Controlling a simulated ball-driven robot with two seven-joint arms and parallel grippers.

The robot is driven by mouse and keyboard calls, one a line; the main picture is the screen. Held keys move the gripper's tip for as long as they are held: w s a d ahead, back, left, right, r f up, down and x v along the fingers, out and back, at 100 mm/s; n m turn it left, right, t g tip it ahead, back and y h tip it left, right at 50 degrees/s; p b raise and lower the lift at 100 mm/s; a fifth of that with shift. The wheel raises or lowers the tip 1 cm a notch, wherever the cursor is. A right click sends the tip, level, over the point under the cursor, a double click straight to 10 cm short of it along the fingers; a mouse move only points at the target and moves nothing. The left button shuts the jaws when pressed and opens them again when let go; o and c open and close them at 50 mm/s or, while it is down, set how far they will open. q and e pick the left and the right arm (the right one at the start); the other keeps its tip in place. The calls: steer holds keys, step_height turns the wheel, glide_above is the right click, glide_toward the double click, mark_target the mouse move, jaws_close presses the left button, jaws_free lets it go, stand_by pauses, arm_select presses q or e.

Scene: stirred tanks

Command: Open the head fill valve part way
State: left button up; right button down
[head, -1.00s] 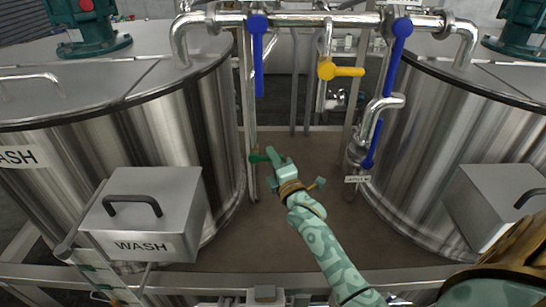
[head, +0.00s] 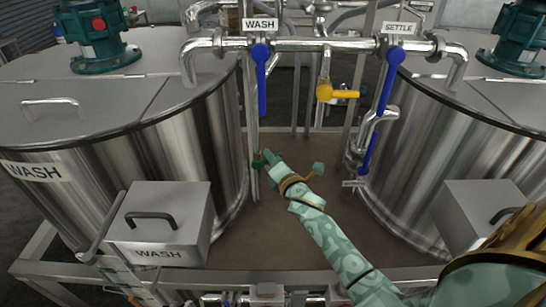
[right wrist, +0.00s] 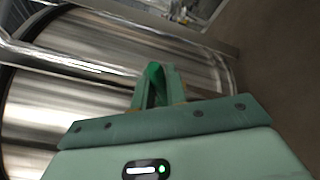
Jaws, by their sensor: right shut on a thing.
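My right gripper (head: 267,159) reaches in from the lower right, to the thin upright pipe beside the left tank. It is shut on a small green valve lever (right wrist: 153,84), which shows between its fingers in the right wrist view. In the head view the fingers hide most of this lever, and its exact angle is unclear. No readable label names it. Blue levers hang below the top pipe, one (head: 262,82) under the WASH sign and one (head: 389,82) under SETTLE. A yellow lever (head: 338,93) between them lies sideways. My left gripper is not in view.
The steel wash tank (head: 120,140) stands close on the left, another tank (head: 450,140) on the right. Boxes with black handles, the left one (head: 160,220) marked WASH, jut out in front. The brown floor (head: 300,240) between the tanks is open. A steel rail crosses in front.

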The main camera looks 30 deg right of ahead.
steer(key=c, duration=1.4)
jaws_free()
steer(key=shift+w, duration=0.1)
steer(key=s+a+b, duration=0.1)
steer(key=s+b, duration=0.1)
steer(key=s, duration=1.4)
steer(key=shift+s+a+r, duration=0.15)
steer(key=shift+a+r, duration=0.1)
steer(key=shift+a, duration=0.15)
